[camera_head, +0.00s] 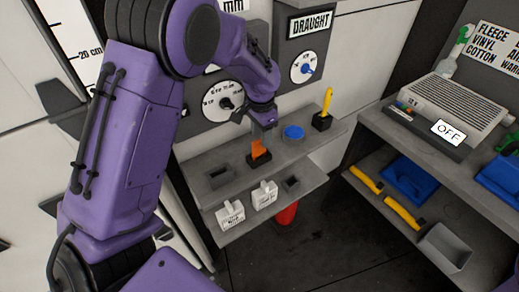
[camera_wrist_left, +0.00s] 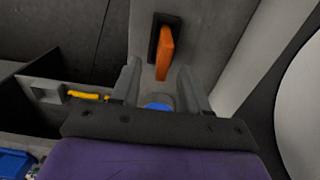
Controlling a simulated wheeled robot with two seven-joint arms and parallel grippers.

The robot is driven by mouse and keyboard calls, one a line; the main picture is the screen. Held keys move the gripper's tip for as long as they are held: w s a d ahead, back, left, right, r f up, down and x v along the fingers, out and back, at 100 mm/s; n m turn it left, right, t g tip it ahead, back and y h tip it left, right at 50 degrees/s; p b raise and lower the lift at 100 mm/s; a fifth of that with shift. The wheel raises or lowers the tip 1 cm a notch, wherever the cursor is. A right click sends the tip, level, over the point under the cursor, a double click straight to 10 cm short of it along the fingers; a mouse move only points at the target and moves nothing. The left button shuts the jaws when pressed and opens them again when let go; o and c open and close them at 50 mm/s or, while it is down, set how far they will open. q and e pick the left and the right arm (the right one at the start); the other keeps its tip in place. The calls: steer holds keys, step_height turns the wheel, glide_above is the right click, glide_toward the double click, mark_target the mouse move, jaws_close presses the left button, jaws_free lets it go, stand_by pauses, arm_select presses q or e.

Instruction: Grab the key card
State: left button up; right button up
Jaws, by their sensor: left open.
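The orange key card (camera_head: 259,149) stands upright in a small black holder (camera_head: 258,161) on the upper grey shelf. It also shows in the left wrist view (camera_wrist_left: 165,55), beyond the fingertips and roughly between them. My left gripper (camera_head: 263,127) is just above the card in the head view, pointing down. In the wrist view its two fingers (camera_wrist_left: 160,78) are apart with nothing held between them. I cannot tell whether a finger touches the card. My right gripper is not in view.
On the same shelf (camera_head: 213,182) are a blue round item (camera_head: 293,132) and a yellow-handled tool in a black holder (camera_head: 323,112). White labelled boxes (camera_head: 230,215) sit on the shelf below. Wall dials (camera_head: 224,102) stand close behind. A side bench (camera_head: 420,140) is at the right.

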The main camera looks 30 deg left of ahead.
mark_target(259, 140)
arm_select(q)
steer(key=f, duration=0.1)
steer(key=f+p, duration=0.1)
steer(key=f, duration=0.3)
steer(key=shift+s+a+p, duration=0.2)
steer(key=shift+a+p, duration=0.05)
steer(key=shift+p, duration=0.1)
steer(key=shift+w+f, duration=0.1)
steer(key=shift+f, duration=0.05)
jaws_close()
steer(key=shift+r, duration=0.2)
